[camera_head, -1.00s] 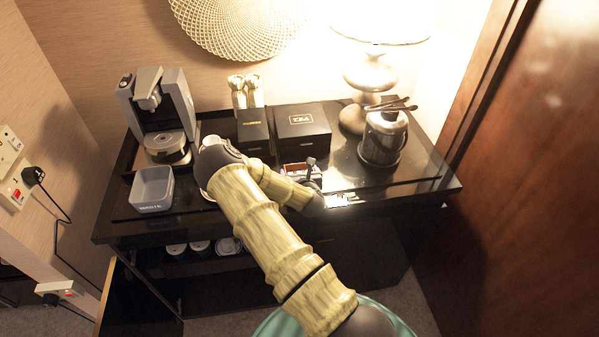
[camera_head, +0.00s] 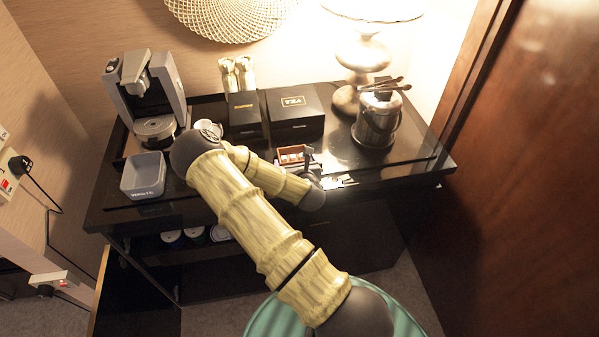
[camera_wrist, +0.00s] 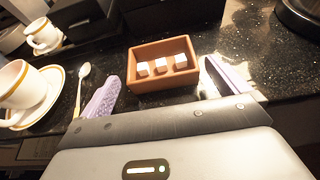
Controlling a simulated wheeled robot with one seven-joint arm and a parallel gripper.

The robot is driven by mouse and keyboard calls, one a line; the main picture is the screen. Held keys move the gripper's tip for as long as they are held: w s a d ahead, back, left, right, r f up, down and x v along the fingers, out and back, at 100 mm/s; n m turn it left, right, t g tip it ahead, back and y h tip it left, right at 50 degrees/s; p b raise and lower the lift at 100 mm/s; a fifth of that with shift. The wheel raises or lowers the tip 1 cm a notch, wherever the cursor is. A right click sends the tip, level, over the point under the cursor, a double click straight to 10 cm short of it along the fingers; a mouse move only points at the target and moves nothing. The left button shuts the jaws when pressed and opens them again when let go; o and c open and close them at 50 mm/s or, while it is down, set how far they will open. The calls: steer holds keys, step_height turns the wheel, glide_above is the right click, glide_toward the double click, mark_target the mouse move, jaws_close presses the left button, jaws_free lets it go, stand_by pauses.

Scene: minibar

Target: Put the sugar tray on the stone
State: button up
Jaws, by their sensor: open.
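The sugar tray (camera_head: 290,148) is a small brown, open rectangular tray on the black counter. In the wrist view the tray (camera_wrist: 138,84) holds several white sugar cubes and sits upright. My gripper (camera_wrist: 162,74) is open, with one purple-padded finger to the left of the tray and one to the right, both apart from it. In the head view my gripper (camera_head: 309,160) is at the tray's right front, partly covering it. The tray rests on a dark speckled stone-like surface (camera_wrist: 229,35); I cannot make out a separate stone.
A white cup with a gold rim (camera_wrist: 14,84) on a saucer and a spoon (camera_wrist: 82,85) lie left of the tray. Black boxes (camera_head: 295,115) stand behind. A metal ice bucket (camera_head: 377,122) stands right. A grey bin (camera_head: 143,178) and coffee machine (camera_head: 148,95) stand left.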

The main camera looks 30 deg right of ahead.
steer(key=b+v, duration=0.1)
steer(key=v, duration=0.5)
steer(key=shift+d, duration=0.1)
stand_by(0.4)
steer(key=m, duration=0.1)
steer(key=m+g, duration=0.1)
steer(key=m, duration=0.1)
steer(key=shift+s+d+h, duration=0.2)
steer(key=shift+h, duration=0.1)
steer(key=m+g, duration=0.1)
steer(key=m, duration=0.2)
steer(key=s+m, duration=0.1)
steer(key=m, duration=0.2)
steer(key=shift+a+f+g+h, duration=0.1)
steer(key=shift+f+g+h, duration=0.05)
steer(key=shift+g+h, duration=0.2)
steer(key=s+a+r+m+g+y, duration=0.5)
steer(key=s+a+r+m, duration=0.8)
steer(key=m, duration=1)
steer(key=s+a+g, duration=0.2)
steer(key=shift+r+m+g, duration=0.3)
steer(key=shift+m+g, duration=0.05)
steer(key=shift+m, duration=0.05)
steer(key=shift+c, duration=0.4)
